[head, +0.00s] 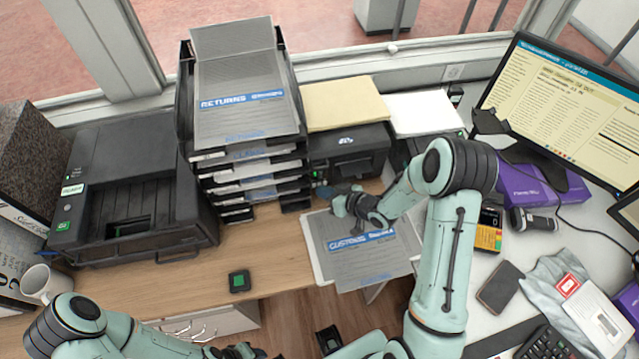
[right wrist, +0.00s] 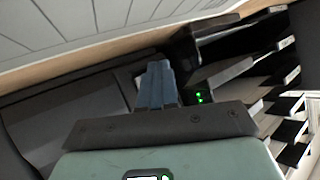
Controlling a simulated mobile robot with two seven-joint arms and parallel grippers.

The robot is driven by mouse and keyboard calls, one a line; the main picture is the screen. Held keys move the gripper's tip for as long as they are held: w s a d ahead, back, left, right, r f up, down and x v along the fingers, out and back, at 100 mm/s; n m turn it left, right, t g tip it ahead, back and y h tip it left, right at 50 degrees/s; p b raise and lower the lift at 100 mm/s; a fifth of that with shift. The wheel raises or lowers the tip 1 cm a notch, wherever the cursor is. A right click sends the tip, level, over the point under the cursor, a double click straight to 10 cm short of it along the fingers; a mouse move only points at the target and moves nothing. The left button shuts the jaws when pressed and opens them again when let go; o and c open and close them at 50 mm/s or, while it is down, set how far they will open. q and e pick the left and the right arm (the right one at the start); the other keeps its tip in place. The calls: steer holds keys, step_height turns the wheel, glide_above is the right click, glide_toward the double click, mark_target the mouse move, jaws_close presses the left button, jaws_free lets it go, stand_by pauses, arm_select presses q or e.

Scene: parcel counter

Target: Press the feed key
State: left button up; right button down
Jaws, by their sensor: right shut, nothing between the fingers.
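The black label printer (head: 348,158) stands right of the tray stack, with a paper slot in its front. Small green lights (head: 318,184) show low at its left front corner; they also show in the right wrist view (right wrist: 200,97). I cannot make out a separate feed key there. My right gripper (head: 336,203) is in front of the printer, close to these lights. In the right wrist view its blue-grey fingers (right wrist: 155,82) are together and empty, just left of the lights. Whether they touch the printer cannot be told. My left gripper (head: 240,351) is partly visible at the bottom edge.
A stack of paper trays (head: 250,165) stands left of the label printer, and a larger black printer (head: 130,190) further left. A grey "Customs" form (head: 362,262) lies under my right arm. A small black box with a green top (head: 239,281) sits on the wooden counter.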

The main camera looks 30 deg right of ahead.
stand_by(0.3)
steer(key=shift+s+a+b, duration=0.1)
steer(key=shift+s+b, duration=0.2)
steer(key=shift+s, duration=0.05)
arm_select(q)
steer(key=shift+s+f, duration=0.25)
steer(key=shift+f, duration=0.2)
arm_select(e)
steer(key=shift+s, duration=0.2)
steer(key=shift+s+a+b, duration=0.15)
steer(key=shift+s+b, duration=0.2)
steer(key=shift+s, duration=0.05)
steer(key=s, duration=0.2)
steer(key=s+a+b, duration=0.1)
steer(key=s, duration=0.1)
steer(key=shift+b, duration=0.3)
arm_select(q)
steer(key=shift+s+f, duration=0.3)
steer(key=shift+f, duration=0.35)
steer(key=shift+s+f, duration=0.25)
steer(key=shift+f, duration=0.4)
arm_select(e)
steer(key=shift+s, duration=0.5)
steer(key=shift+a, duration=0.1)
